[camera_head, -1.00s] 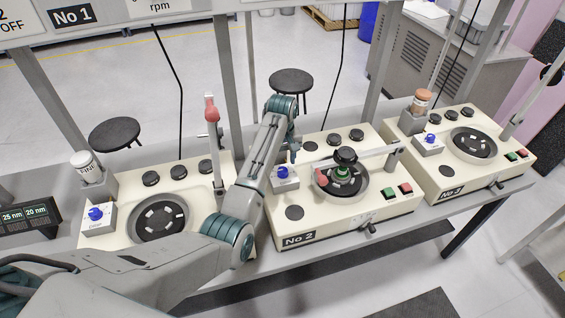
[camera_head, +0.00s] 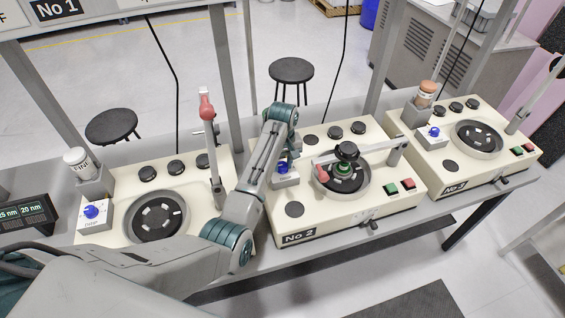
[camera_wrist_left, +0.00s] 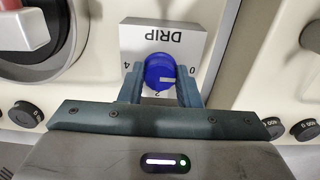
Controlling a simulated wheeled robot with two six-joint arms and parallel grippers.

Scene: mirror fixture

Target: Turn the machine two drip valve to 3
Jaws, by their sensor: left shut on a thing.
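The machine two drip valve is a blue knob (camera_head: 283,168) on a white block at the back left of the No 2 machine (camera_head: 300,230). In the left wrist view the blue knob (camera_wrist_left: 158,68) sits below an upside-down DRIP label, with 4 at left, 0 at right and 2 at the bottom. A white mark on it points roughly right, toward the 0 side. My left gripper (camera_wrist_left: 160,82) is shut on the knob, one finger on each side. In the head view my left arm partly hides the knob and gripper. My right gripper is not in view.
On No 2, a lever arm with a red knob (camera_head: 321,173) crosses the round plate just right of the valve. The No 1 machine (camera_head: 120,195) with its upright red-handled arm (camera_head: 208,108) stands at left, No 3 (camera_head: 470,165) at right. Stools stand behind.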

